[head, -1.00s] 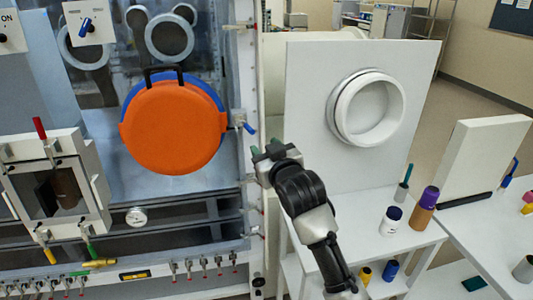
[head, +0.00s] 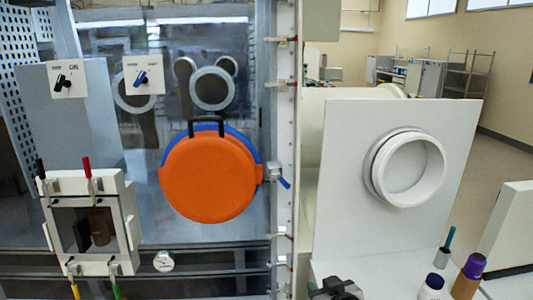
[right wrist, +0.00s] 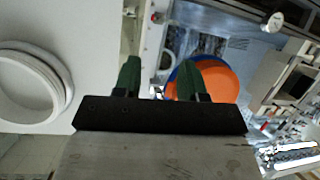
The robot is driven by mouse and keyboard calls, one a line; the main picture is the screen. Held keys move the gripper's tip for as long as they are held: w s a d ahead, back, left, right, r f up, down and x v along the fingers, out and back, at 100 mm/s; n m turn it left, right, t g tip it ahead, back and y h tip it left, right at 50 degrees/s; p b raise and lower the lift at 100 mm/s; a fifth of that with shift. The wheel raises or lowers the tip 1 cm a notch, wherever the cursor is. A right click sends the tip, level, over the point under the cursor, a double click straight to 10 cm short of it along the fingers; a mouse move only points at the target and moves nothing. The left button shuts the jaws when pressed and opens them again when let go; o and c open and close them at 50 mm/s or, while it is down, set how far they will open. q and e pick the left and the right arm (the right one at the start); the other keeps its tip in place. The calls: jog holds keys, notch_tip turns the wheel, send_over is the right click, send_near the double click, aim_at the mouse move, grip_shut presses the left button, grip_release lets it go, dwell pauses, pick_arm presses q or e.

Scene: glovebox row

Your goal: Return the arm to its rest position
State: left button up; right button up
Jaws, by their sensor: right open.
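My right gripper (head: 335,290) shows only in part at the bottom edge of the head view, below the white panel with the round port. In the right wrist view its two green fingers (right wrist: 160,78) stand apart with nothing between them. It is open and empty. The rest of the right arm is cut off by the frame. My left gripper is in neither view.
The glovebox front carries an orange round cover (head: 210,178) over a blue ring and a small white-framed hatch (head: 128,215). A white panel (head: 340,150) with a round port stands right. Bottles, including a purple-capped one (head: 468,278), stand beside it.

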jog(key=s+d+f+g+h, duration=0.1)
jog(key=s+d+f+g, duration=0.2)
jog(key=s, duration=0.7)
jog(key=s+d+f+m+g, duration=0.1)
jog(key=s+d+f+g, duration=0.15)
jog(key=s+f, duration=0.45)
jog(key=s+d+f+g+h, duration=0.15)
jog(key=s+g, duration=0.25)
jog(key=s, duration=0.8)
notch_tip(320, 180, down, 25)
jog(key=s+d+f+g, duration=0.2)
jog(key=s+d+f, duration=0.1)
jog(key=s+f, duration=1.3)
notch_tip(320, 180, down, 2)
jog(key=shift+s+f, duration=0.25)
jog(key=shift+s, duration=0.15)
